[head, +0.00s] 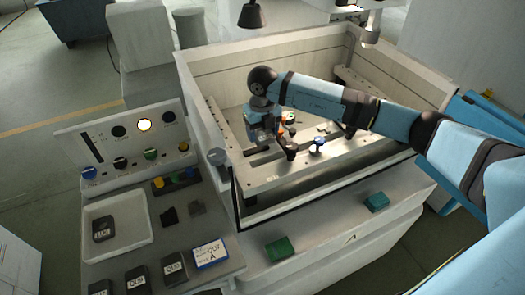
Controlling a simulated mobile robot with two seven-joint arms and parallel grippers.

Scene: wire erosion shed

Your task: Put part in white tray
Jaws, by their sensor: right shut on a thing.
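The white tray (133,238) lies on the grey side bench at the left, and a dark labelled block (103,229) sits inside it. My right arm reaches in from the right over the open machine tank. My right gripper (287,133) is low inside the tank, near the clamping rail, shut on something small. The held thing is mostly hidden by the gripper and too small to make out. The tray is well to the left of the gripper, beyond the tank's wall. My left gripper is not in view.
The tank's left wall (203,110) stands between gripper and tray. A blue-topped knob (317,145) sits on the rail (262,177). Dark labelled blocks (174,267) and a white-blue card (210,253) lie below the tray. A button panel (130,140) stands behind it.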

